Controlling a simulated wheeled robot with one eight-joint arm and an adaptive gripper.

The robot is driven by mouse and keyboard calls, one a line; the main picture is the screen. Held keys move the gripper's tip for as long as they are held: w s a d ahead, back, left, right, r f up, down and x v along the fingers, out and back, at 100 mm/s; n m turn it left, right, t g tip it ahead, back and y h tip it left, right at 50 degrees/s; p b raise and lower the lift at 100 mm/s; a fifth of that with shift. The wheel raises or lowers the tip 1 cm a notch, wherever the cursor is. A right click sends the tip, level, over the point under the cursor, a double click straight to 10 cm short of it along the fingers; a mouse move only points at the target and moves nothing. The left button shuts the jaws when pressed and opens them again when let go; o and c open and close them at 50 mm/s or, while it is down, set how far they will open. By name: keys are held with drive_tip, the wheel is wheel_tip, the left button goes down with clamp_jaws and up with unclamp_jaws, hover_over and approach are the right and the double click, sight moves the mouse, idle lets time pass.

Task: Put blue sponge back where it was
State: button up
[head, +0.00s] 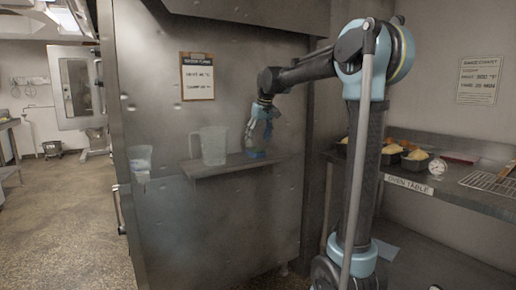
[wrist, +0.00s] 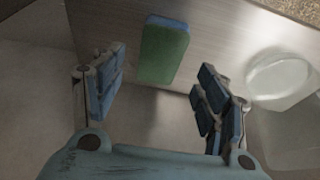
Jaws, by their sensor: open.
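The blue sponge (head: 256,154) lies on the small wall shelf (head: 215,168), near its right end. In the wrist view the sponge (wrist: 164,48) shows a green face and a blue end, and it lies flat on the shelf surface. My gripper (head: 262,127) is just above the sponge in the head view. In the wrist view its two fingers (wrist: 160,92) are spread apart with nothing between their tips, and the sponge shows beyond them. No contact with the sponge is visible.
A translucent pitcher (head: 211,145) stands on the shelf left of the sponge; it also shows in the wrist view (wrist: 280,75). Another clear container (head: 140,160) is farther left. An oven table (head: 460,185) with loaf tins (head: 400,152) and a wire rack (head: 490,181) is at right.

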drive_tip(key=v, duration=0.6)
drive_tip(key=s+d+f+m+h, duration=0.1)
drive_tip(key=s+d+f+m, duration=0.1)
drive_tip(key=s+d+f, duration=0.6)
drive_tip(key=s+d+f+m, duration=0.1)
drive_tip(key=s+d+f, duration=0.4)
drive_tip(key=s, duration=0.5)
drive_tip(key=s+d+f+m, duration=0.1)
drive_tip(key=s+d+f, duration=0.3)
drive_tip(key=s+f, duration=0.6)
drive_tip(key=s+d+f+m+h, duration=0.1)
drive_tip(key=s+d+f+m, duration=0.1)
drive_tip(key=s+d+f, duration=0.3)
drive_tip(key=s+f, duration=0.4)
drive_tip(key=f, duration=0.2)
drive_tip(key=shift+s+d+m+g, duration=0.2)
drive_tip(key=shift+s+m+g, duration=0.1)
drive_tip(key=shift+s, duration=0.1)
